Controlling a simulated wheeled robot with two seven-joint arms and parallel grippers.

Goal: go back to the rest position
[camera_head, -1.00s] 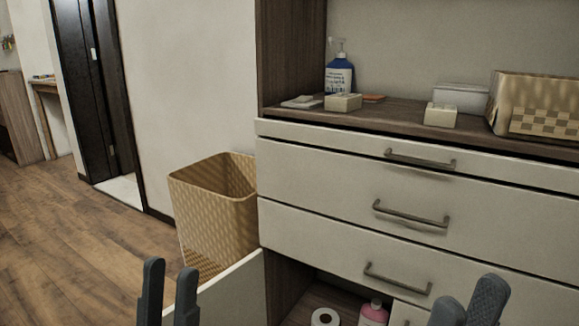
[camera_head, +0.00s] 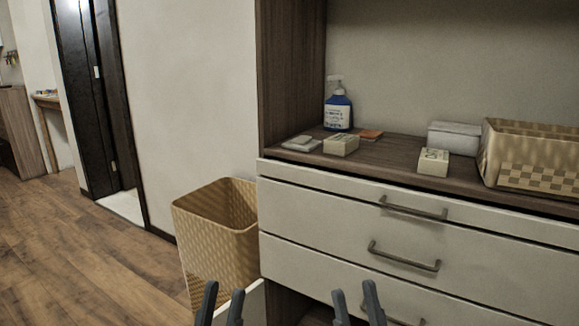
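My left gripper (camera_head: 221,304) shows at the bottom edge, left of centre, in front of the wicker basket and an open white cabinet door (camera_head: 246,305). Its two dark fingers stand apart with nothing between them. My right gripper (camera_head: 356,304) is at the bottom edge, right of centre, in front of the lower drawers. Its two fingers are also apart and empty. Only the finger ends show; both arms are out of view.
A tan wicker basket (camera_head: 222,228) stands on the floor left of the drawer cabinet (camera_head: 335,215). The counter (camera_head: 390,160) holds a blue pump bottle (camera_head: 338,112), small boxes, a white box (camera_head: 454,138) and a checkered basket (camera_head: 530,160). Open wooden floor (camera_head: 80,250) lies left.

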